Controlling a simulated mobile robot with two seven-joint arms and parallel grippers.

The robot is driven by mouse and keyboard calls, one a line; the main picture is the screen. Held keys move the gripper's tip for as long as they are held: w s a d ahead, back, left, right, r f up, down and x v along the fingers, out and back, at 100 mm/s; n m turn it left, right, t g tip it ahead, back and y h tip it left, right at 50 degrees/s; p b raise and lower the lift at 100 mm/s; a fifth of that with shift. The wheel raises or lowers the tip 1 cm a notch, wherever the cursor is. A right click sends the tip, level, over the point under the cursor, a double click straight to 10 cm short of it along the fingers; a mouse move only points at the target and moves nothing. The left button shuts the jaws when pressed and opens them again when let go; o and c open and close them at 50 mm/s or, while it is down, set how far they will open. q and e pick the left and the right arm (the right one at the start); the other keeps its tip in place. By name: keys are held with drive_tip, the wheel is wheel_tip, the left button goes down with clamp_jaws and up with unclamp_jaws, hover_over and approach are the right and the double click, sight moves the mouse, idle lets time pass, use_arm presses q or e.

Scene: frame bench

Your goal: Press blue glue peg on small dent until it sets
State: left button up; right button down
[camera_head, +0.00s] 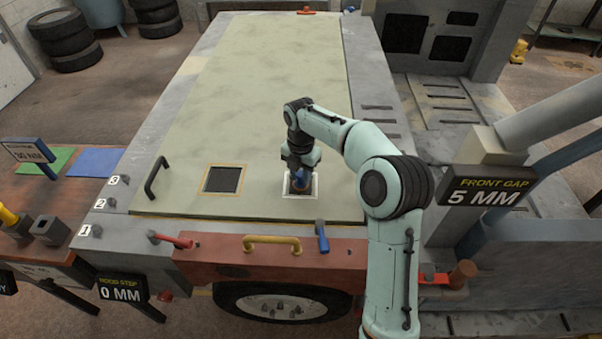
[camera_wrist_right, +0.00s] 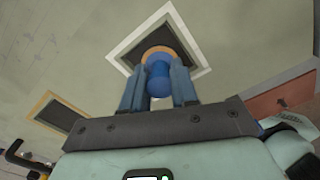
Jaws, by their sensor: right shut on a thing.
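The blue glue peg (camera_wrist_right: 158,80) is upright between the fingers of my right gripper (camera_wrist_right: 158,92), which is shut on it. Its tan-orange round end (camera_wrist_right: 157,52) lies over a dark square patch with a white frame (camera_wrist_right: 192,65). Whether that end touches the patch is hard to tell. In the head view my right gripper (camera_head: 300,180) points down at the white-framed patch (camera_head: 312,192) and hides most of it. A second dark patch with a yellow frame (camera_head: 223,179) lies to its left. My left gripper is not in view.
The patches are on a pale green hood panel (camera_head: 250,100). A black handle (camera_head: 156,175) stands at its left edge. A yellow handle (camera_head: 271,243), a red lever (camera_head: 170,240) and a blue lever (camera_head: 321,236) are on the front. Signs read "HOOD STEP 0 MM" (camera_head: 121,289) and "FRONT GAP 5 MM" (camera_head: 486,191).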

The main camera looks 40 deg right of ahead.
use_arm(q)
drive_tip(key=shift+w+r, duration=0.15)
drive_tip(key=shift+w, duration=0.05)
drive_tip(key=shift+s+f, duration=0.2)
use_arm(e)
drive_tip(key=shift+f, duration=0.4)
idle(0.4)
idle(1.5)
drive_tip(key=c, duration=0.8)
unclamp_jaws()
drive_tip(key=shift+r, duration=0.1)
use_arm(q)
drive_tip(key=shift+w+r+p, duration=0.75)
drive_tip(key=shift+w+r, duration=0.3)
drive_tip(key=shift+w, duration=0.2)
use_arm(e)
wheel_tip(320, 180, up, 13)
drive_tip(key=shift+r, duration=0.15)
